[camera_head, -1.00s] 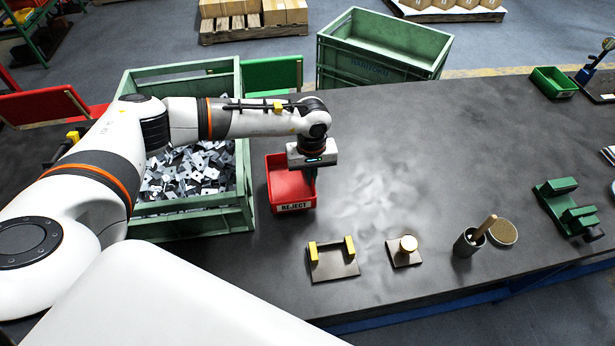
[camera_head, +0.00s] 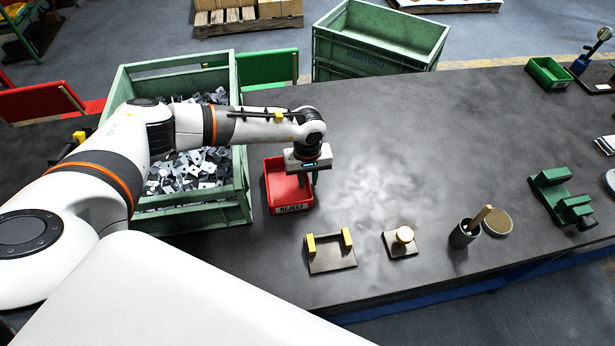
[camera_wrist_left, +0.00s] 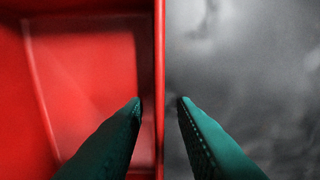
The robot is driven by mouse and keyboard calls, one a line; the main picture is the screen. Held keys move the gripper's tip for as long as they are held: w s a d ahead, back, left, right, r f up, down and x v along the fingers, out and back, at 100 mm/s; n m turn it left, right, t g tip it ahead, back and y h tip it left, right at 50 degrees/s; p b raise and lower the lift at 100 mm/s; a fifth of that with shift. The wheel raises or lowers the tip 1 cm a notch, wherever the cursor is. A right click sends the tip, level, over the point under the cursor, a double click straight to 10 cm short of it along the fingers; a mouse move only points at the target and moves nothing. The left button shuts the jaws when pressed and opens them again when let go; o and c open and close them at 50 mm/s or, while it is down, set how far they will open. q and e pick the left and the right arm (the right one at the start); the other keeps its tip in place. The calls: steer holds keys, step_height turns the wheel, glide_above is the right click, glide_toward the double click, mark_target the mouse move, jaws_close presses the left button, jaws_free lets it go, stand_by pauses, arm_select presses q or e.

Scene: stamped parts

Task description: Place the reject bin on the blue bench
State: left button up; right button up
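My left gripper (camera_head: 309,179) is over the bin's right wall. In the left wrist view its green fingers (camera_wrist_left: 160,102) stand on either side of the red wall (camera_wrist_left: 159,60), with a visible gap on both sides. The gripper looks open. The bin's far right corner is partly hidden by the gripper. My right gripper is not in view.
The green crate (camera_head: 243,195) of stamped parts stands close left of the bin. A plate with yellow posts (camera_head: 331,258), a plate with a round knob (camera_head: 402,243) and a cup (camera_head: 465,235) lie toward the front. The middle of the bench is clear.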

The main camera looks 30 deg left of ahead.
arm_select(q)
steer(key=shift+r, duration=0.15)
step_height(320, 180, up, 12)
steer(key=b, duration=0.2)
stand_by(0.5)
